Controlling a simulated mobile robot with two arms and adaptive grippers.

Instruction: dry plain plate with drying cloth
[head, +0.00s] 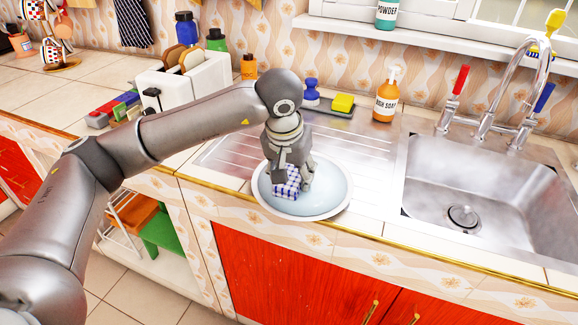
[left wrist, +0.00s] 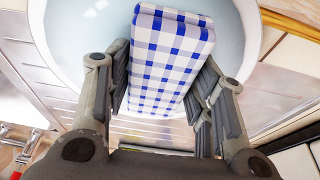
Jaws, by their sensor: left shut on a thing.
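A pale blue-white plate (head: 325,190) with a white rim lies at the front edge of the counter, left of the sink. My left gripper (head: 290,178) is over the plate and shut on a blue and white checked cloth (head: 286,184). My right gripper is in neither view.
The steel sink (head: 430,160) with its tap (head: 500,90) is to the right. Behind the plate stand a dish soap bottle (head: 387,98), a yellow sponge (head: 343,103) and a blue bottle (head: 311,92). A white toaster (head: 205,78) is behind my arm.

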